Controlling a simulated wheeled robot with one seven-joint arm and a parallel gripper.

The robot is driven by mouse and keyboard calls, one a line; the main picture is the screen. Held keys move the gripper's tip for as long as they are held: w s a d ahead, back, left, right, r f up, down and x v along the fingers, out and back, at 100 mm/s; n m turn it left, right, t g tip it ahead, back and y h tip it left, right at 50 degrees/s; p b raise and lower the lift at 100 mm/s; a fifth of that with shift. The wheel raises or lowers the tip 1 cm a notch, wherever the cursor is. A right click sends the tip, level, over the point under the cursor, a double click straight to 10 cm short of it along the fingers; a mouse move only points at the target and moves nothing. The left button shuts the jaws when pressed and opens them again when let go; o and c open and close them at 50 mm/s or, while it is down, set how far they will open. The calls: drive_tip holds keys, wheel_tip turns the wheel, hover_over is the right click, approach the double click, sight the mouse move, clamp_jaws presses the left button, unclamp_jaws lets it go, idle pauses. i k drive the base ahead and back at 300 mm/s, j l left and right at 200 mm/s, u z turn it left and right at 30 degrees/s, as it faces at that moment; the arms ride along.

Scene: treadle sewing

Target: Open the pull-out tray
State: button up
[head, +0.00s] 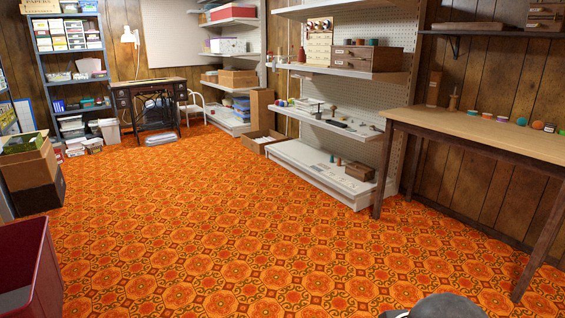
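I cannot make out for certain which thing is the pull-out tray. A dark wooden treadle sewing table (151,101) stands against the far wall, with drawers at its sides and an iron stand below. My gripper is not in view. Only a dark rounded part, probably mine, shows at the bottom edge, far from the furniture.
Open patterned floor (210,220) fills the middle. A red bin (30,268) stands at the lower left, with a cardboard box (30,165) behind it. White shelving (318,175) and a long wooden table (480,130) line the right. An open carton (262,141) sits by the shelves.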

sight(305, 75)
drive_tip(key=i, duration=5.4)
